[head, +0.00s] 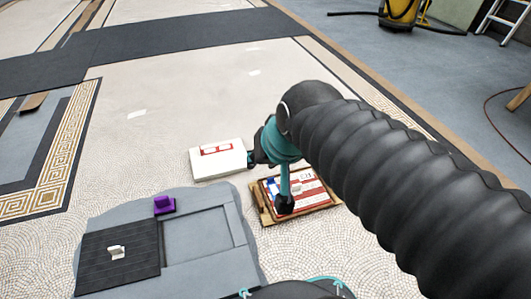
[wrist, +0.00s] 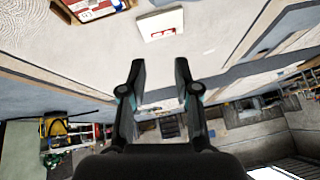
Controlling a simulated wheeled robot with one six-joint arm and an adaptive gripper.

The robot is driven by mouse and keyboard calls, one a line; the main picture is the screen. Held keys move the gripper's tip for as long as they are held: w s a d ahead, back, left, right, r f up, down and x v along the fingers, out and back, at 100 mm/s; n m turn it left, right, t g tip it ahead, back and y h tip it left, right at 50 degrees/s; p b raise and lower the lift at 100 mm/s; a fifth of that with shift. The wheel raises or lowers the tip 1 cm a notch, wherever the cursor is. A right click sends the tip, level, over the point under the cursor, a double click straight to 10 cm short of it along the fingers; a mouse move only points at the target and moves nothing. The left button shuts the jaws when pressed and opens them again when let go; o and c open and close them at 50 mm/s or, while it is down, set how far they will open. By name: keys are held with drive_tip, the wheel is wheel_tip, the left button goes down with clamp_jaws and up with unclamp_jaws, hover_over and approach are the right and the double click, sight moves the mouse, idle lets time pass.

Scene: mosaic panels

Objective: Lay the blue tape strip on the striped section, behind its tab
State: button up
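My gripper (wrist: 160,68) is open in the wrist view, with nothing between its two dark fingers. In the head view my gripper (head: 254,158) is small and dark, close to the white box's right edge; contact cannot be told. The striped section (head: 312,194), red and white, lies in a wooden tray (head: 263,214) below and right of the gripper, partly hidden by my arm. A small blue patch (head: 271,184) shows at the section's left; I cannot tell whether it is the tape strip. A small pale piece (head: 297,188), perhaps the tab, stands on the section.
A white box (head: 207,170) with a red-marked label stands behind the tray. A grey panel (head: 198,237) at front left bears a dark ribbed plate (head: 100,270) with a white knob and a purple block (head: 164,205). The mosaic floor left of the box is mostly clear.

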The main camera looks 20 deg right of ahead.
drive_tip(key=s+d+f+n+g+h, duration=0.1)
drive_tip(key=s+d+f+n, duration=0.1)
drive_tip(key=s, duration=0.3)
drive_tip(key=shift+s+f, duration=0.25)
drive_tip(key=shift+s, duration=0.1)
wheel_tip(320, 180, up, 10)
drive_tip(key=p, duration=1)
drive_tip(key=shift+r, duration=0.15)
